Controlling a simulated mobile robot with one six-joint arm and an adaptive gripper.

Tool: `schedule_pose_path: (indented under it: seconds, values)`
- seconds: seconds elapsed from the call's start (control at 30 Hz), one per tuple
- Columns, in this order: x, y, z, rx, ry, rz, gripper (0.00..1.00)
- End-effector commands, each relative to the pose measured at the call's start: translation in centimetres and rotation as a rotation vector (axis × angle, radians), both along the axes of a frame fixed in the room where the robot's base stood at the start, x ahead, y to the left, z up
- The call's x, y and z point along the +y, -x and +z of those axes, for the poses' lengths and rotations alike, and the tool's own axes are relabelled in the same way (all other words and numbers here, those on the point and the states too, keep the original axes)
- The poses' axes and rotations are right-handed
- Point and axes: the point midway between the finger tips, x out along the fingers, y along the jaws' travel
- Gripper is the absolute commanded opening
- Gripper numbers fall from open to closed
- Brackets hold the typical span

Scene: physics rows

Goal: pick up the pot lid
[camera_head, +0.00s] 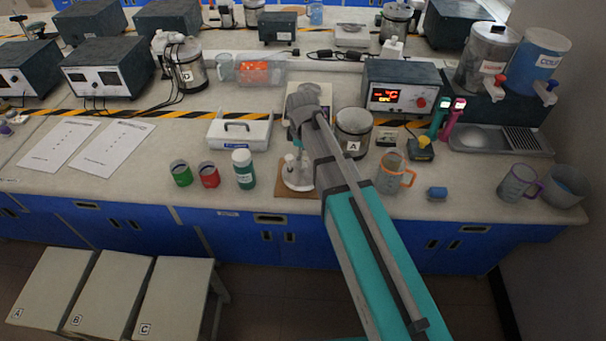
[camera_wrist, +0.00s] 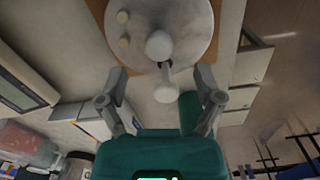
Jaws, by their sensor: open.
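The pot lid appears to be the pale round disc (camera_wrist: 190,22) at the top of the wrist view, with a white knob and small pale buttons on it. It lies on a brown board (camera_wrist: 88,16). In the head view the pale lid (camera_head: 297,182) is partly hidden by my arm. The fingers appear apart from the stem; I cannot tell the exact gap.
A metal pot marked A (camera_head: 353,133) and an orange-handled cup (camera_head: 392,174) stand to the right. The bench front edge is close below the board.

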Motion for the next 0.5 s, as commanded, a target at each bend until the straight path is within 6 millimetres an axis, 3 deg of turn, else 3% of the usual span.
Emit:
schedule_pose_path:
  seconds: [0.27, 0.5]
  values:
    - [0.0, 0.0, -0.5, 0.000, 0.000, 0.000, 0.85]
    - [-0.1, -0.1, -2.1, 0.000, 0.000, 0.000, 0.85]
